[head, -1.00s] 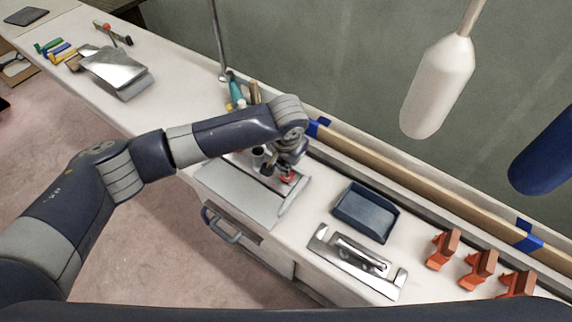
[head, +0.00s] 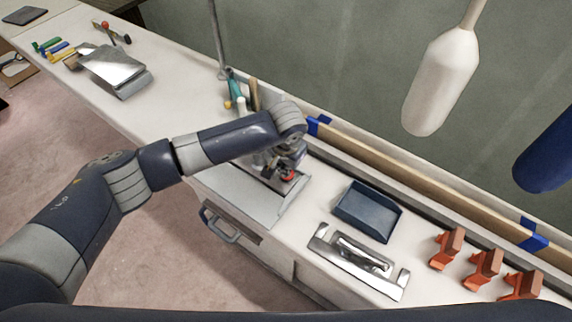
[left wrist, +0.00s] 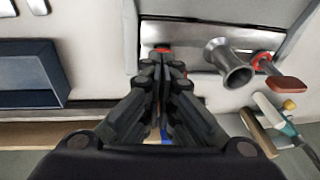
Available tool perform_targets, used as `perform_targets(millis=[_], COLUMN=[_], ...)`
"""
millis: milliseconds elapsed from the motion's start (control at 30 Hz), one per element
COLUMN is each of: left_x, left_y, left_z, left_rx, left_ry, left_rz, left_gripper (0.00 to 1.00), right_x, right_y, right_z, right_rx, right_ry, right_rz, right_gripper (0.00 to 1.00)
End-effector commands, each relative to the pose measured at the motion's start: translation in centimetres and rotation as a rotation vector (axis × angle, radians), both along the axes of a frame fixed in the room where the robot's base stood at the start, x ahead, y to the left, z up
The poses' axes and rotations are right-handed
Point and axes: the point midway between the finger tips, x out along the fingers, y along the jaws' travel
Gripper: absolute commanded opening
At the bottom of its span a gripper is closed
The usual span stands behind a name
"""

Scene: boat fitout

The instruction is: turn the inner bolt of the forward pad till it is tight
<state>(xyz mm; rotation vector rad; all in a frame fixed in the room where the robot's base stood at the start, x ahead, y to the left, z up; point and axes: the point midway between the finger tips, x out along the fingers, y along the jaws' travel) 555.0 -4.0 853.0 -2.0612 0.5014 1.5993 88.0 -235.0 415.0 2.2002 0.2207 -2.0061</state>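The forward pad (head: 257,197) is a pale grey plate on the bench top. A flared metal fitting (left wrist: 228,62) stands on its metal strip (left wrist: 190,40). A bolt with a red handle (left wrist: 287,86) is right of the fitting in the left wrist view. The inner bolt's red part (left wrist: 163,48) shows left of the fitting, just past the fingertips; its handle is mostly hidden between them. My left gripper (left wrist: 163,70) has its fingers drawn close together on this bolt; in the head view red (head: 288,176) shows at its tips. My right gripper is out of view.
A dark blue tray (head: 368,211) and a metal plate with a handle (head: 358,262) lie to the right, then several orange clamps (head: 447,248). Upright tools (head: 240,95) stand behind my wrist. A white fender (head: 441,85) hangs at the back right.

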Motion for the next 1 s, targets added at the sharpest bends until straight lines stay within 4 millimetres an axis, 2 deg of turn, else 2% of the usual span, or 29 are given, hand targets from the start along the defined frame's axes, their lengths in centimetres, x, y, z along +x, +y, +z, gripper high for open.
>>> perform_targets(millis=[1000], left_x=[3.2], left_y=[1.1], left_z=[0.3], left_rx=[0.003], left_ry=[-0.013], left_rz=[0.013], left_gripper=[0.00], right_x=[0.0], right_y=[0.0], right_z=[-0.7], right_rx=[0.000], right_ry=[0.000], right_rz=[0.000], right_gripper=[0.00])
